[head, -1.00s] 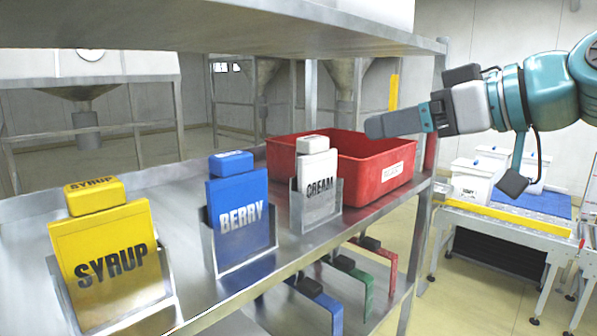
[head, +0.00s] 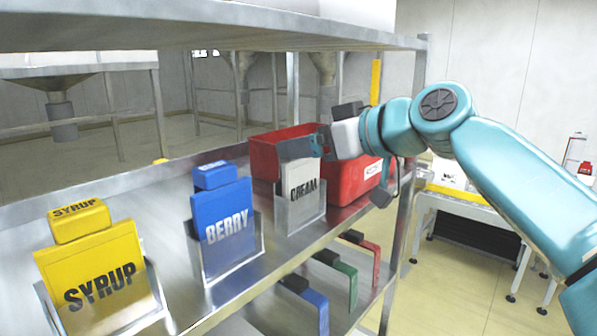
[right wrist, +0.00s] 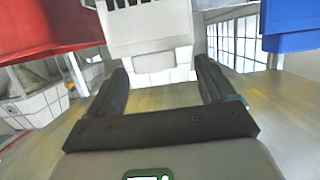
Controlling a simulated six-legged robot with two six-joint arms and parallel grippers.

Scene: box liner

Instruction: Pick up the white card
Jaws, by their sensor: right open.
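The white card labelled CREAM (head: 302,184) stands upright in a metal holder (head: 300,213) on the shelf. My right gripper (head: 298,148) is at the card's top, and its fingers hide the top block in the head view. In the right wrist view the two fingers (right wrist: 162,74) are apart. The card's white top block (right wrist: 160,62) shows between the fingertips, with a gap visible on each side. My left gripper is not in view.
The blue BERRY card (head: 222,222) stands left of the white card, and the yellow SYRUP card (head: 100,275) farther left. A red bin (head: 345,185) is close behind the white card. An upper shelf (head: 210,28) hangs above.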

